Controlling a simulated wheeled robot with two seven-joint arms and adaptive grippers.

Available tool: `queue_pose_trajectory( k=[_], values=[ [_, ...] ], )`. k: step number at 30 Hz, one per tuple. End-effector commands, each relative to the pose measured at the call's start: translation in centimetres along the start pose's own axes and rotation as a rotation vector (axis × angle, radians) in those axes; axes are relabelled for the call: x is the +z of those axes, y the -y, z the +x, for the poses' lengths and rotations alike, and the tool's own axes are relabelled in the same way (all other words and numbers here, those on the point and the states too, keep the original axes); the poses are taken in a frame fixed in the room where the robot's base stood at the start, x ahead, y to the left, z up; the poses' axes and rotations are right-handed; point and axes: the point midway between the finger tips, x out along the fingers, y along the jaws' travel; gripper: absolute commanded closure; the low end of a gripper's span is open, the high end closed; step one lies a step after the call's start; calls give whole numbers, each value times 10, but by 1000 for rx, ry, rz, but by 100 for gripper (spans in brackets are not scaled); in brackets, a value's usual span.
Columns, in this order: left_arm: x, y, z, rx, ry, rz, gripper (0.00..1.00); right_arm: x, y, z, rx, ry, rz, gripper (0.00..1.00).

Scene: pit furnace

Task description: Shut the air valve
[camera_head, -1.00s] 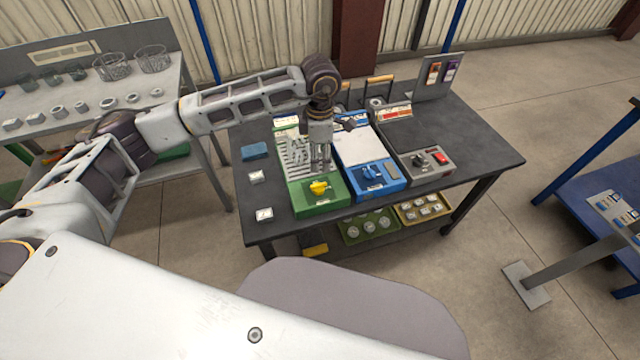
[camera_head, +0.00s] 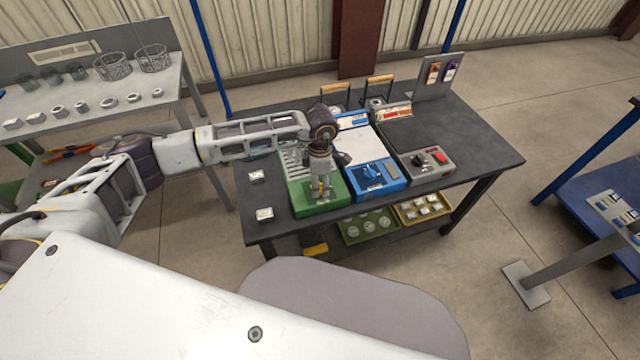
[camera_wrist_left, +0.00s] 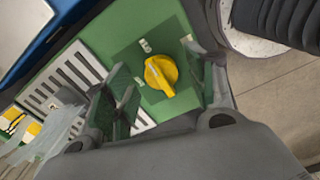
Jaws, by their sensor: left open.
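A yellow valve knob (camera_wrist_left: 160,75) sits on the green unit (camera_head: 303,207) at the front left of the dark table. My left gripper (camera_head: 320,190) points down at this knob and partly hides it in the head view. In the left wrist view its two fingers are open, one on each side of the knob, and gaps show between fingers and knob. A blue knob (camera_head: 370,171) is on the blue unit (camera_head: 391,186) to the right. I cannot read which knob is marked for air. My right gripper is not in view.
A grey unit (camera_head: 427,165) with a black knob and red switch stands right of the blue one. Two small white blocks (camera_head: 265,214) lie left of the green unit.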

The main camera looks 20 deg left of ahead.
Motion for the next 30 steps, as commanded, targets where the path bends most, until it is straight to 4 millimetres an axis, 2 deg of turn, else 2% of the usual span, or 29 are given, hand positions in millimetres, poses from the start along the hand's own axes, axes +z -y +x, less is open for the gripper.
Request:
queue_pose_trajectory(
  k=[6, 16, 26, 27, 30],
  values=[
    [0, 0, 14, 0, 0, 0, 44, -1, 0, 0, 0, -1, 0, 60],
    [0, 0, 15, 0, 0, 0, 44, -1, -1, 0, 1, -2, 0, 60],
    [0, 0, 15, 0, 0, 0, 87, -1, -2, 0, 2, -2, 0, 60],
    [0, 0, 15, 0, 0, 0, 90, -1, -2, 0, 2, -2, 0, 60],
    [0, 0, 15, 0, 0, -1, 90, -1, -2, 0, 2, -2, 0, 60]
  ],
)
